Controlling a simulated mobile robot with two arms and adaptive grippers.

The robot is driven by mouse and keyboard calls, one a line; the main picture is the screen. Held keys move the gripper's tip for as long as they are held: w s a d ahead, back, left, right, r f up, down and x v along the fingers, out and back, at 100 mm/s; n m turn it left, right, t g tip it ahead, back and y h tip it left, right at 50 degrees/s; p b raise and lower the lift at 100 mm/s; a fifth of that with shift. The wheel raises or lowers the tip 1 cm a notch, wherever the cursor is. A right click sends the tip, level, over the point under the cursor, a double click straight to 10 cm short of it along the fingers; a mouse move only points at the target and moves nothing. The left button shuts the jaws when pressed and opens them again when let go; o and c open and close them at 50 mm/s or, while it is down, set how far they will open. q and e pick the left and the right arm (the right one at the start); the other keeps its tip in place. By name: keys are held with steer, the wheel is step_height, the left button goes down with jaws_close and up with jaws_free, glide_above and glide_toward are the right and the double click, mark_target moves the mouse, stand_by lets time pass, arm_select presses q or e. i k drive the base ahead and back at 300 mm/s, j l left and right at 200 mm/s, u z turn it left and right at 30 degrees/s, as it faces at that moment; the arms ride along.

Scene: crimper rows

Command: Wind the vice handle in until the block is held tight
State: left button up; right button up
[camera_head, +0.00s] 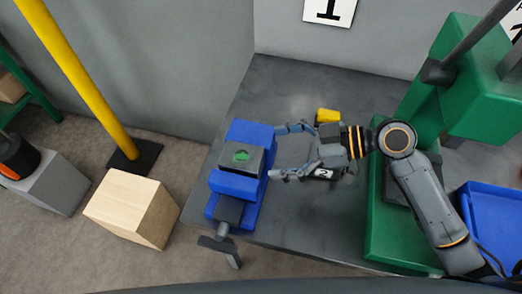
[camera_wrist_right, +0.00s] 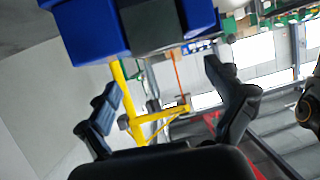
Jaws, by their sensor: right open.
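The blue vice (camera_head: 232,184) stands at the left end of the grey bench in the head view. A dark grey block (camera_head: 256,159) with a green mark on top sits between its jaws; I cannot tell if any gap is left. The vice handle (camera_head: 220,246) is a dark bar at the vice's near end, over the bench edge. My right gripper (camera_head: 274,152) is open and empty, its fingers pointing left at the vice's right side. In the right wrist view the blue vice (camera_wrist_right: 92,32) and dark block (camera_wrist_right: 152,22) show ahead of the open fingers (camera_wrist_right: 161,75). My left gripper is not seen.
A yellow object (camera_head: 327,115) and a dark piece labelled 2 (camera_head: 323,173) lie near my right gripper. A green machine (camera_head: 385,225) and a blue bin (camera_head: 495,220) stand at the right. A wooden box (camera_head: 125,200) and yellow post (camera_head: 75,75) stand left of the bench.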

mark_target(218, 243)
steer(key=k, duration=1.5)
